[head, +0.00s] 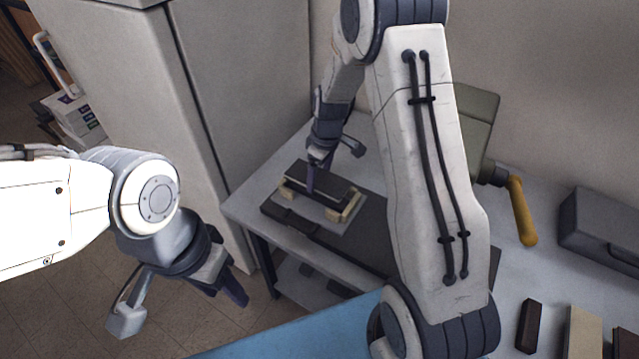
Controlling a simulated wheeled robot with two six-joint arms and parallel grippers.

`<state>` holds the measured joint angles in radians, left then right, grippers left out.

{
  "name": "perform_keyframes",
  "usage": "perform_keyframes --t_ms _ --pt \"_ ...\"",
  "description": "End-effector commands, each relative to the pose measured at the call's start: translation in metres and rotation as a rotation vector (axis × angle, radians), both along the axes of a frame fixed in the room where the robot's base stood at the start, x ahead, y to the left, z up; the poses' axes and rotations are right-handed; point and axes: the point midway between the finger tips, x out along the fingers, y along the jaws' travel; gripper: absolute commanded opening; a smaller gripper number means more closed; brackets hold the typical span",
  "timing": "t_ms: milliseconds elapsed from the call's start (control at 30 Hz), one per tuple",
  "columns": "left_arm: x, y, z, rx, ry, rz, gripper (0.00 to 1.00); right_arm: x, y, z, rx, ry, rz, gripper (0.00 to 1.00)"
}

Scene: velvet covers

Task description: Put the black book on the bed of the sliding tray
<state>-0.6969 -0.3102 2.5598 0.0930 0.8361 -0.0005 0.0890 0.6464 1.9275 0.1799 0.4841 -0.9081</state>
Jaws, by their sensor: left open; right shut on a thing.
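The black book (325,187) lies flat and level at the sliding tray (350,225), between its pale cream corner blocks. I cannot tell whether it rests fully on the tray's bed. My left gripper (232,290) is open and empty, hanging over the floor left of the table.
The tray sits on a dark base (372,238) on a grey table (250,207). A green machine with a yellow handle (522,210) stands right of my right arm. A grey box (605,225) and several dark and tan books (582,330) are at the right. A blue surface (290,335) is in front.

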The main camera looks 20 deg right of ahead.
Motion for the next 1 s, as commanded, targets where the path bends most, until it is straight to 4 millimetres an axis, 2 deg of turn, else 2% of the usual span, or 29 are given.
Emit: perform_keyframes --t_ms 233,633,667,700,1000 --pt "0.0 0.0 0.005 0.0 0.0 0.0 0.5 -0.001 0.0 -0.033 0.0 0.002 0.0 0.22" --pt "0.0 0.0 0.001 0.001 0.001 0.0 0.5 0.0 0.0 -0.041 -0.001 0.001 0.0 0.22" --pt "0.0 0.0 0.001 0.001 0.001 0.0 0.5 -0.001 0.0 -0.041 -0.001 0.001 0.0 0.91" --pt "0.0 0.0 0.002 0.001 0.001 0.0 0.5 -0.001 0.0 -0.039 -0.001 0.001 0.0 1.0" --pt "0.0 0.0 0.006 0.0 0.0 0.0 0.5 -0.001 0.0 -0.035 -0.001 0.001 0.0 1.0"
